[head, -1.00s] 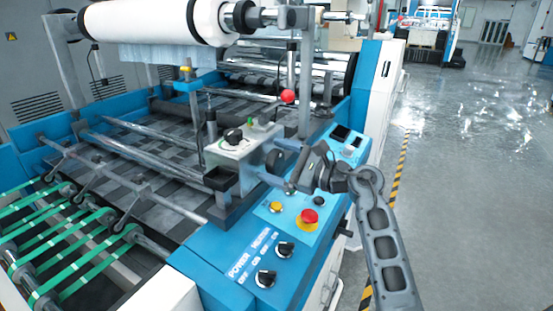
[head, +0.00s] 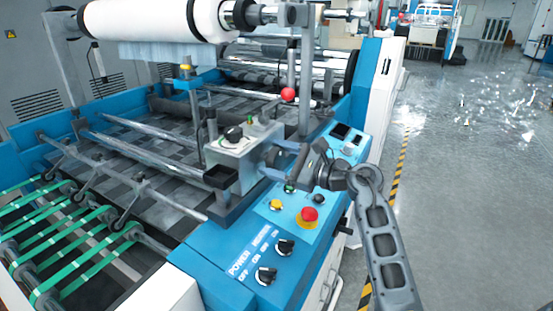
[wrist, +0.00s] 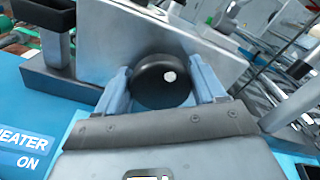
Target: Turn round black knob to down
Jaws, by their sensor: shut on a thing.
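The round black knob (wrist: 152,88) sits on the side face of a grey metal box (head: 228,158). In the wrist view it lies between the two blue fingers of my gripper (wrist: 162,88). The gripper is shut on it, one finger at each side. A white spot shows on the knob's face, right of and slightly above its centre. In the head view my gripper (head: 276,160) reaches the box's right side from the right, and its fingers hide the knob.
A smaller black knob (head: 233,134) stands on top of the box. The blue panel below holds a red emergency button (head: 309,215), a yellow button (head: 276,205), and power and heater knobs (head: 266,276). A red ball-topped lever (head: 288,95) stands behind. Open floor lies right.

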